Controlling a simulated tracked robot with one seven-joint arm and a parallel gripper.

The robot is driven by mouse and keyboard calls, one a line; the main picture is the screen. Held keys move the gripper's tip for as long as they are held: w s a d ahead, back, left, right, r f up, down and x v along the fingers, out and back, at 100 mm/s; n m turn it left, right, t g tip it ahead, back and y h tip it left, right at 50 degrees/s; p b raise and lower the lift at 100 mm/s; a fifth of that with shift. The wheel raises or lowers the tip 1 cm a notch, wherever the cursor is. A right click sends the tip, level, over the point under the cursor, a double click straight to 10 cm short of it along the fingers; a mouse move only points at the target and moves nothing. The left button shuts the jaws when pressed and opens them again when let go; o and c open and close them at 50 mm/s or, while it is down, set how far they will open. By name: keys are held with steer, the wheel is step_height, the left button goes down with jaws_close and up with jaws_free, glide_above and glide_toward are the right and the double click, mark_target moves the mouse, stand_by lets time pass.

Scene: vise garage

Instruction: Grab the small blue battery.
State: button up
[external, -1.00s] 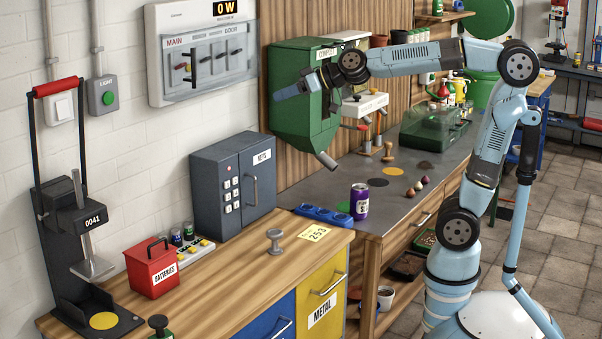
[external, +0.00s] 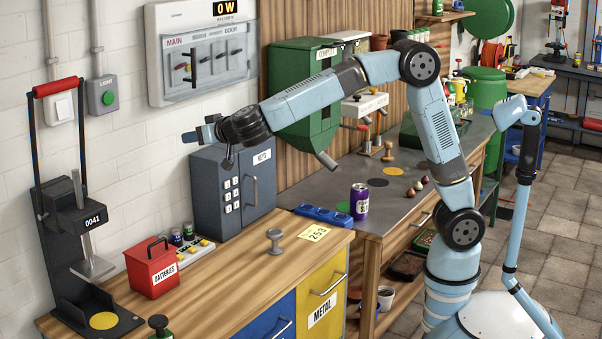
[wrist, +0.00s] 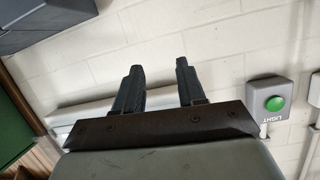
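The batteries do not show in the wrist view.
A pale strip with yellow spots (external: 195,253) lies by the batteries. The grey keys box (external: 232,183) stands just behind them. A black lever press (external: 75,230) stands at the left. The light switch (wrist: 269,102) is on the wall. The front middle of the wooden bench (external: 225,285) is clear.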

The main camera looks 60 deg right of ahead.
step_height(320, 180, down, 4)
steer(key=s+a+f+g+h, duration=0.1)
steer(key=a, duration=0.2)
glide_toward(177, 231)
steer(key=x, duration=1.1)
steer(key=shift+w+d+f, duration=0.1)
steer(key=shift+f, duration=0.05)
steer(key=shift+c, duration=0.3)
jaws_close()
